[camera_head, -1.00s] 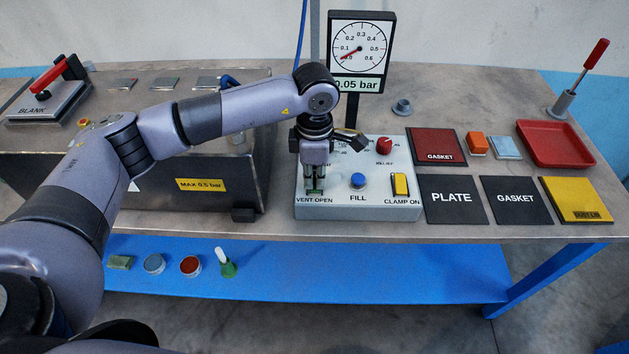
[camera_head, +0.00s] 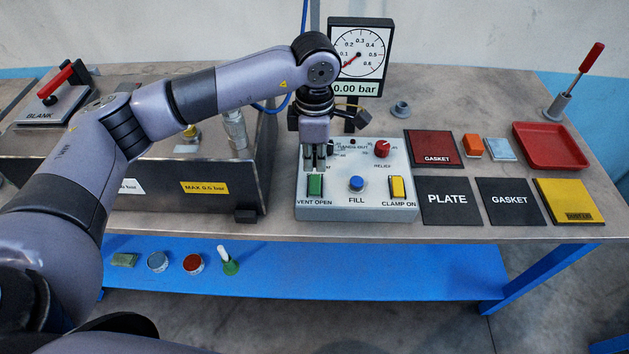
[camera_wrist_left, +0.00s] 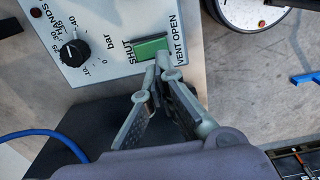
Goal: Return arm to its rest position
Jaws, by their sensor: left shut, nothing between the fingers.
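My left arm reaches in from the left in the head view. Its gripper (camera_head: 315,163) points down over the left part of the grey control box (camera_head: 378,211), just behind the green VENT OPEN switch (camera_head: 315,186). The fingers are shut with nothing between them. In the left wrist view the closed fingertips (camera_wrist_left: 165,70) are close to the green switch (camera_wrist_left: 150,47); contact cannot be told. My right gripper is in neither view.
A gauge (camera_head: 358,58) reading 0.00 bar stands behind the box. A metal tank (camera_head: 215,165) lies under my arm. Dark PLATE (camera_head: 450,213) and GASKET (camera_head: 508,215) mats, a red tray (camera_head: 552,160) and a yellow mat (camera_head: 568,190) lie to the right.

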